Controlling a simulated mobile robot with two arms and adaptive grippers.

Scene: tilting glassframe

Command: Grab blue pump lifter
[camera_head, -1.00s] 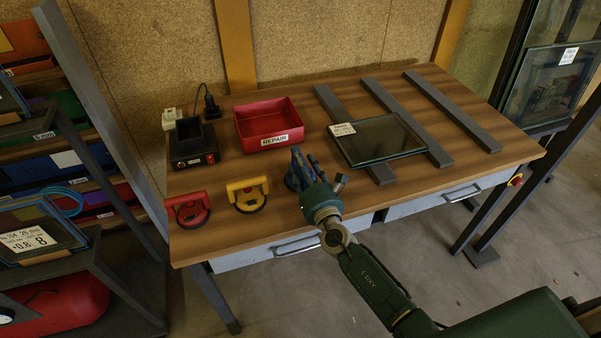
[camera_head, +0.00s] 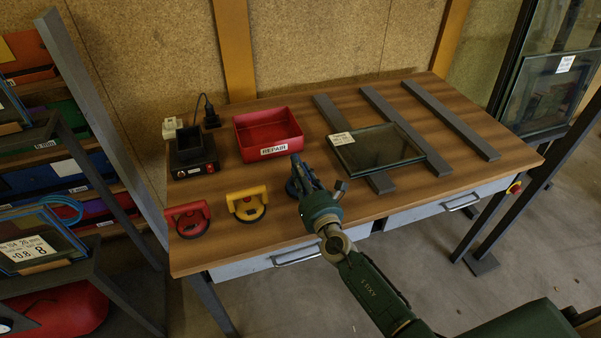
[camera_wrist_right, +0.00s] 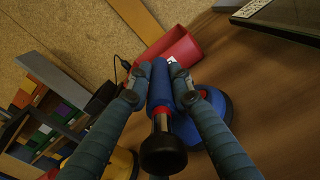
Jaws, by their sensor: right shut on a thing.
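The blue pump lifter (camera_wrist_right: 205,104) shows in the right wrist view as a blue handle over a round blue suction pad with a dark rim and a red part. My right gripper (camera_wrist_right: 161,72) has its fingers on both sides of the blue handle and is shut on it. In the head view the right gripper (camera_head: 299,172) is over the table, and it and the wrist hide most of the blue pump lifter (camera_head: 291,187). Whether the pad touches the table I cannot tell. My left gripper is not in view.
A yellow lifter (camera_head: 247,206) and a red lifter (camera_head: 188,219) stand left of the gripper. A red REPAIR bin (camera_head: 267,146) and a black device (camera_head: 194,160) are behind. A glass pane (camera_head: 376,150) lies on dark bars (camera_head: 435,113) to the right.

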